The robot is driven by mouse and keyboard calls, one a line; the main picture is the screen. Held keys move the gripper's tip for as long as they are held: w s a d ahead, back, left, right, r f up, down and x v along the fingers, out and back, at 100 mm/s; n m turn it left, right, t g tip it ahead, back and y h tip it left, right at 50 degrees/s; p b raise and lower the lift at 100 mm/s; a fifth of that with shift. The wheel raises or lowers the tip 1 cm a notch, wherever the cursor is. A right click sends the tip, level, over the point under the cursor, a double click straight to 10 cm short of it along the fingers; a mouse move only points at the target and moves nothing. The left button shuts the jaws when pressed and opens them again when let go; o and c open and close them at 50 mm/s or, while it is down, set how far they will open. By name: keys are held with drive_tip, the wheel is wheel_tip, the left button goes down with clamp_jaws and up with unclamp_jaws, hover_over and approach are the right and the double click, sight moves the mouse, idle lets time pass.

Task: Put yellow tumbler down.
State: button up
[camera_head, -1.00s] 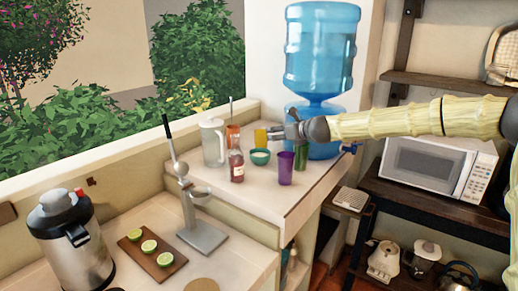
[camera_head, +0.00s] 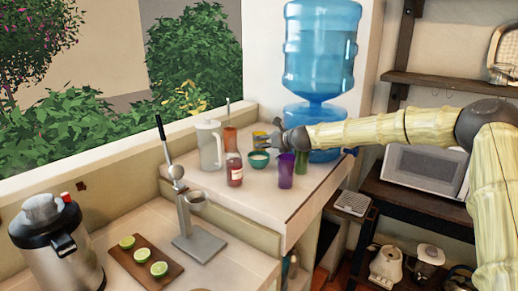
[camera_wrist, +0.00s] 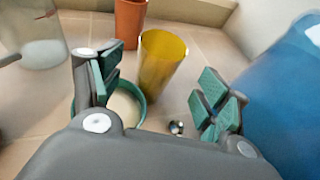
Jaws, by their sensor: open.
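The yellow tumbler (camera_wrist: 163,65) stands on the tiled counter in the wrist view, between and beyond my open fingers. In the head view the yellow tumbler (camera_head: 260,138) is partly hidden behind my gripper (camera_head: 268,141). In the wrist view my gripper (camera_wrist: 160,84) is open, with green-padded fingers to either side of the tumbler and a visible gap on each side. Nothing is held. The tumbler's lower left is close to a teal bowl (camera_wrist: 139,112); I cannot tell whether they touch.
An orange tumbler (camera_wrist: 129,22) stands behind the yellow one, and a blue water dispenser (camera_wrist: 283,95) is at right. A glass pitcher (camera_head: 209,146), a red bottle (camera_head: 234,168), a purple tumbler (camera_head: 286,171) and a green tumbler (camera_head: 301,162) stand nearby. The counter's front right is clear.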

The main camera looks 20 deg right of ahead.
drive_tip(key=shift+p+x, duration=0.6)
drive_tip(key=shift+x, duration=2.4)
drive_tip(key=shift+a, duration=0.1)
drive_tip(key=c, duration=1.4)
drive_tip(key=shift+r, duration=0.15)
